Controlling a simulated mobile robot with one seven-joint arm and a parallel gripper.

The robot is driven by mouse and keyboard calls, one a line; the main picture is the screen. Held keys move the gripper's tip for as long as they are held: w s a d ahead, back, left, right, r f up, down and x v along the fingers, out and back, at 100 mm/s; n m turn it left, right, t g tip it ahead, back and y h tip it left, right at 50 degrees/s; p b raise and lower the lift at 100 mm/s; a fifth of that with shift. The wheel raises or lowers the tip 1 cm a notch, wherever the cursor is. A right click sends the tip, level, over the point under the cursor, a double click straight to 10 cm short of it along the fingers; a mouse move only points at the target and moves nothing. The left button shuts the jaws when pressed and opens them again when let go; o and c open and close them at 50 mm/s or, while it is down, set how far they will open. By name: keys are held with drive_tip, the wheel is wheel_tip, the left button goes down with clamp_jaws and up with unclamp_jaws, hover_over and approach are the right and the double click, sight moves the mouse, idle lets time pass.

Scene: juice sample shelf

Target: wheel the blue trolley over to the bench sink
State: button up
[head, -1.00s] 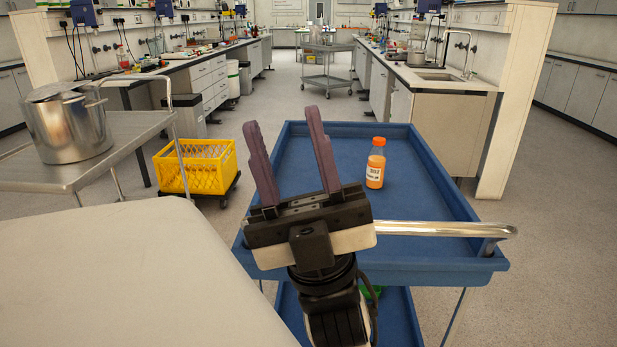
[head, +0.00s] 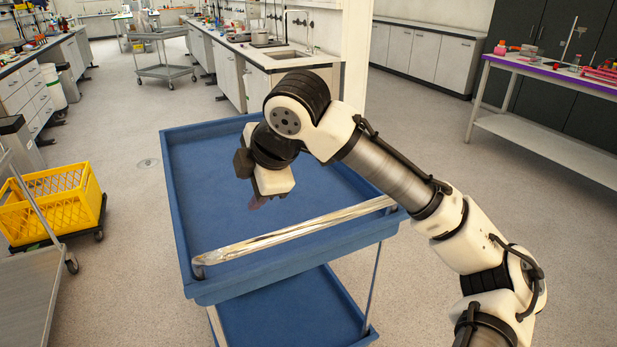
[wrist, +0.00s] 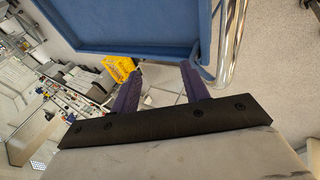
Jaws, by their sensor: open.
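The blue trolley (head: 215,165) stands right in front of me, with a blue upper tray, a lower tray and a shiny metal handle (head: 300,230) along its near end. My gripper (head: 257,203) is tilted downward beside the handle, on its far side in the head view; its fingers are mostly hidden. In the wrist view, the open purple fingers (wrist: 160,82) are empty. The handle (wrist: 232,40) passes to the right of them, not between them. The bench sink (head: 292,54) is at the near end of the bench (head: 258,88), beyond the trolley.
A yellow crate (head: 55,203) on a wheeled base and a metal cart (head: 30,290) are at the left. A grey trolley (head: 163,70) stands in the far aisle. A purple-edged table (head: 560,82) is at the right. Floor between trolley and bench is clear.

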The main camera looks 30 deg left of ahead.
sight(304, 224)
drive_tip(key=w+d+h, duration=0.1)
drive_tip(key=d+h, duration=0.4)
drive_tip(key=d, duration=0.5)
drive_tip(key=shift+g, duration=0.4)
drive_tip(key=f+b, duration=0.3)
drive_tip(key=w+f+b, duration=0.1)
drive_tip(key=f+b, duration=0.1)
drive_tip(key=shift+a+f, duration=0.25)
drive_tip(key=shift+a, duration=0.1)
drive_tip(key=shift+w+a+f, duration=0.1)
drive_tip(key=shift+a+f, duration=0.1)
drive_tip(key=shift+f, duration=0.55)
drive_tip(key=shift+w+a+f, duration=0.1)
drive_tip(key=shift+a+f, duration=0.05)
drive_tip(key=shift+f, duration=0.6)
clamp_jaws()
drive_tip(key=shift+s, duration=0.1)
